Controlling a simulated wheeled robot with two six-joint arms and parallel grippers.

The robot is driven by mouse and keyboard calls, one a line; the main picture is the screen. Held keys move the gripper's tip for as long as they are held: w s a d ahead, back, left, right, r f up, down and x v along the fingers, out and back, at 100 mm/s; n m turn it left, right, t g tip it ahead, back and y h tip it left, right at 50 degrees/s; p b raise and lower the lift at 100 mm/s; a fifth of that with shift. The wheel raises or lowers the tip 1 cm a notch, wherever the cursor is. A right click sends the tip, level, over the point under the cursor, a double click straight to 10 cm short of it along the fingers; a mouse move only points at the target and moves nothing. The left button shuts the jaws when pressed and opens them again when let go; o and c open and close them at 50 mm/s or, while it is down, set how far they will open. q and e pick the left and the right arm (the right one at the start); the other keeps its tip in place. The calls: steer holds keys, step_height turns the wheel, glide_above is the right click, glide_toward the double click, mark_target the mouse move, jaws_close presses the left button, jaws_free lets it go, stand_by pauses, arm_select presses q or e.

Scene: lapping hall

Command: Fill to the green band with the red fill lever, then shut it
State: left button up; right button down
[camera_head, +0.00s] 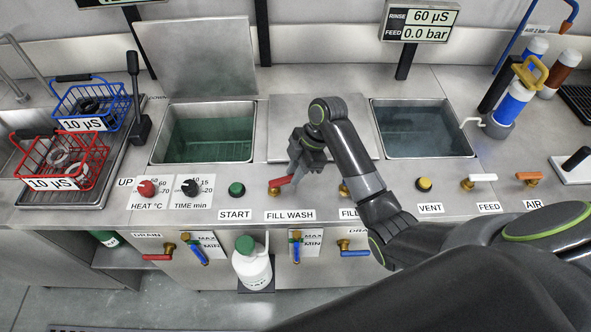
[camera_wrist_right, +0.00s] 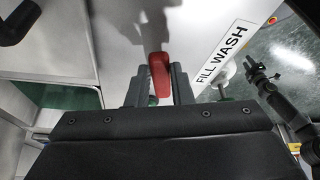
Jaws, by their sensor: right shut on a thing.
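The red fill lever (camera_head: 280,181) sits on the bench front behind the FILL WASH label (camera_head: 290,216). My right gripper (camera_head: 296,170) is at this lever, and in the right wrist view the red lever (camera_wrist_right: 159,75) lies between its closed fingers. The left tank (camera_head: 207,135) looks green inside; I cannot make out its exact level. A sight gauge (camera_head: 193,249) with MAX and MIN marks is on the front panel below, and I cannot see a green band clearly. A dark gripper, seemingly my left (camera_wrist_right: 262,74), shows small in the right wrist view.
The right tank (camera_head: 421,129) holds bluish liquid. Yellow VENT (camera_head: 424,184), white FEED (camera_head: 482,178) and orange AIR (camera_head: 529,177) controls stand to the right. A red basket (camera_head: 60,163) is at left.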

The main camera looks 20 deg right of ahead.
steer(key=m+p, duration=0.1)
steer(key=p, duration=0.1)
steer(key=s+m+t+p, duration=0.1)
steer(key=p, duration=0.1)
steer(key=shift+s+a+r+p, duration=0.1)
steer(key=shift+s+r+p, duration=0.1)
steer(key=shift+r+p, duration=0.15)
steer(key=shift+s+f+m+p, duration=0.15)
steer(key=shift+s+m+p, duration=0.05)
steer(key=shift+m+p, duration=0.55)
steer(key=shift+a+f+t, duration=0.1)
steer(key=shift+f+t, duration=0.05)
steer(key=shift+t, duration=0.15)
steer(key=c, duration=1.3)
jaws_free()
